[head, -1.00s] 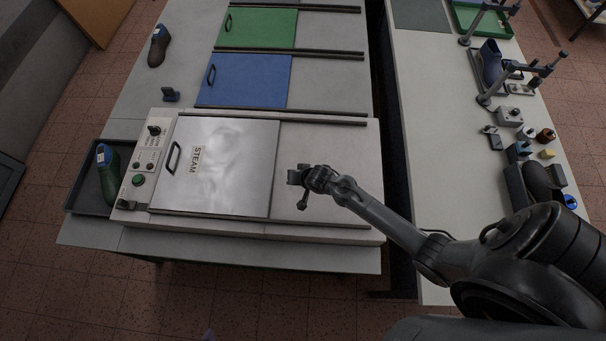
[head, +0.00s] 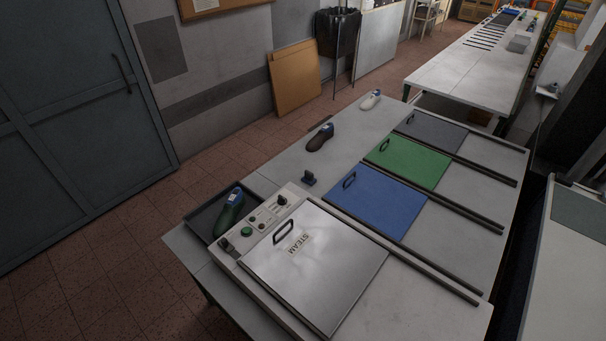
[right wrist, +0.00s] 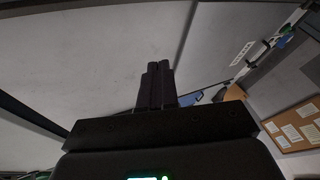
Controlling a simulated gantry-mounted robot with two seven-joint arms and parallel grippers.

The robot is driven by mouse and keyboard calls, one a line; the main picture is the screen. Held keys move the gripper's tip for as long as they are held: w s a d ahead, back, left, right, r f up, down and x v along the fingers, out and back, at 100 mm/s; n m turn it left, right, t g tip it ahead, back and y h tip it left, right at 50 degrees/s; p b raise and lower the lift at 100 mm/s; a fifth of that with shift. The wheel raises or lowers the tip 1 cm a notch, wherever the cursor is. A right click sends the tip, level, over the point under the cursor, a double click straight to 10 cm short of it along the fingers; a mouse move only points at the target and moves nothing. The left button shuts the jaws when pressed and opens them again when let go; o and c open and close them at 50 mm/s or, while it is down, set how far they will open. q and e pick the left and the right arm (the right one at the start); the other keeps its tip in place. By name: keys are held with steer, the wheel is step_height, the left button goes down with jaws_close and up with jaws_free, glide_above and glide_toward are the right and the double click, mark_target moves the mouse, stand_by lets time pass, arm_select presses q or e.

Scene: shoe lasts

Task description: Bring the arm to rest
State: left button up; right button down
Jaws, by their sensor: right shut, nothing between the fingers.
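In the right wrist view my right gripper (right wrist: 158,88) is shut, its two dark fingers together with nothing between them. A pale, plain surface lies behind the fingers in that view. My right arm does not show in the head view now. My left gripper is in neither current view.
The steam unit (head: 330,262) has its metal lid shut. Blue (head: 376,200) and green (head: 408,162) panels lie beyond it. A green shoe last (head: 229,213) lies in a dark tray (head: 203,218). Brown (head: 320,138) and white (head: 370,100) lasts stand farther back. A grey door (head: 75,115) is at left.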

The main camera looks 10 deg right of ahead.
steer(key=s+r+n+g, duration=0.1)
steer(key=s+r+n, duration=0.3)
steer(key=r, duration=0.2)
steer(key=s+a+r+n+g, duration=0.1)
steer(key=s+r+n, duration=0.2)
steer(key=r, duration=0.4)
steer(key=shift+s+n+h, duration=0.3)
steer(key=shift+s+n, duration=0.1)
steer(key=shift+n, duration=0.1)
steer(key=shift+a, duration=0.1)
